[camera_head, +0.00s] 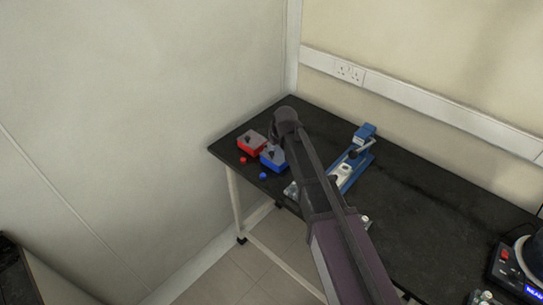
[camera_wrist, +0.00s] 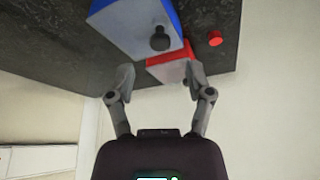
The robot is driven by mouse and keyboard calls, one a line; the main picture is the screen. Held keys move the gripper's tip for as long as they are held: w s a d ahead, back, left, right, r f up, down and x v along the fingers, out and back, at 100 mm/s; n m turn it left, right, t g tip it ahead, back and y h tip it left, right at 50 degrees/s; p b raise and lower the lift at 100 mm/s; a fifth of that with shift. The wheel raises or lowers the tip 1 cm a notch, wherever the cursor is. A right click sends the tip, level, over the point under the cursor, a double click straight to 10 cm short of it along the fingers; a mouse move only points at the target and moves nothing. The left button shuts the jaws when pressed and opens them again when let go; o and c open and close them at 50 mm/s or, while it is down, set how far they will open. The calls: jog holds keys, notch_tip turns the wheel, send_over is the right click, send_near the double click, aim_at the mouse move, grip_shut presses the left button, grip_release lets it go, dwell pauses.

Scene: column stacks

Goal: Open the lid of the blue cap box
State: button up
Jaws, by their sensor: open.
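The blue cap box (camera_head: 272,157) stands on the black table, with a grey lid on top that looks closed. It also shows at the top of the wrist view (camera_wrist: 125,32), with a dark round knob (camera_wrist: 160,40) on its lid. My gripper (camera_wrist: 158,78) is open and empty. In the wrist view its two fingers are spread, below the blue box and on either side of the red box. In the head view my arm hides the gripper's fingers. I cannot tell how far the fingers are from the boxes.
A red box (camera_head: 251,143) with a grey lid stands just left of the blue box. A red cap (camera_head: 243,160) and a blue cap (camera_head: 263,175) lie near the table's front edge. A blue device (camera_head: 358,160) stands to the right. A wall borders the table (camera_head: 430,215) on the left.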

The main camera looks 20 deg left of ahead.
aim_at(272, 153)
jog(key=shift+b+x, duration=1.7)
jog(key=shift+x, duration=0.45)
grip_shut()
